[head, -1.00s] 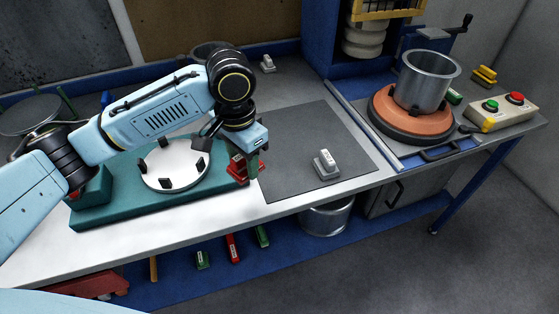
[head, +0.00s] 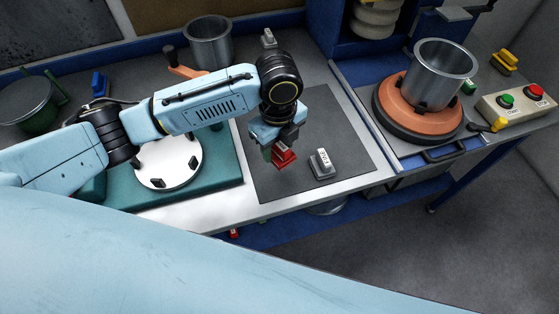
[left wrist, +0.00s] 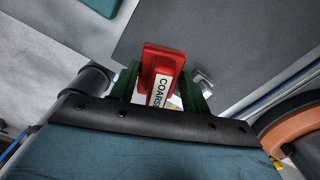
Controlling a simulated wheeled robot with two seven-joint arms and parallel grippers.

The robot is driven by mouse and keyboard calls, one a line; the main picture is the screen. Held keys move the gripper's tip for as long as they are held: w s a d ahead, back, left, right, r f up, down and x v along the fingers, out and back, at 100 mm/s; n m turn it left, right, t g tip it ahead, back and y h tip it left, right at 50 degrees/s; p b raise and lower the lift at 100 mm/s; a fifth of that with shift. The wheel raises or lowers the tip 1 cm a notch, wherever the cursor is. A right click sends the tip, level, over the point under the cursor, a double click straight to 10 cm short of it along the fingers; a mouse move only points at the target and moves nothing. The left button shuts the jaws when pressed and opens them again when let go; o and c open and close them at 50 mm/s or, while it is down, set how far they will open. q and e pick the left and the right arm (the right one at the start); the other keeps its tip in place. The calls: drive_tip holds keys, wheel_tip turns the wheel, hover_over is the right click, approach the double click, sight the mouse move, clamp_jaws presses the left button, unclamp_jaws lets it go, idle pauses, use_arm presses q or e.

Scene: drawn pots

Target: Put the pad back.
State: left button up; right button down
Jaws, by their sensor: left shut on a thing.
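My left gripper (head: 274,150) is shut on a red pad (head: 285,155) and holds it over the dark grey mat (head: 345,128). In the left wrist view the red pad (left wrist: 163,65) sits between the green fingers (left wrist: 160,92), with a white label that reads "COARS", its end hidden. A grey pad with a white label (head: 321,165) lies on the mat, to the right of the gripper; it shows partly behind a finger in the left wrist view. Another small grey block (head: 268,39) stands at the back. My right gripper is not in view.
A round white plate with dark clamps (head: 170,163) sits on a teal base (head: 226,168) to the left. A metal pot (head: 441,78) stands on an orange disc (head: 400,108) to the right, beside a button box (head: 520,103). The mat's far right part is clear.

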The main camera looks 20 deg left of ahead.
sight(278, 172)
use_arm(q)
wheel_tip(278, 172, down, 4)
drive_tip(key=shift+r, duration=0.15)
drive_tip(key=shift+f, duration=1.9)
drive_tip(key=shift+f, duration=0.1)
drive_tip(key=o, duration=0.9)
wheel_tip(278, 172, up, 12)
drive_tip(key=shift+r, duration=0.15)
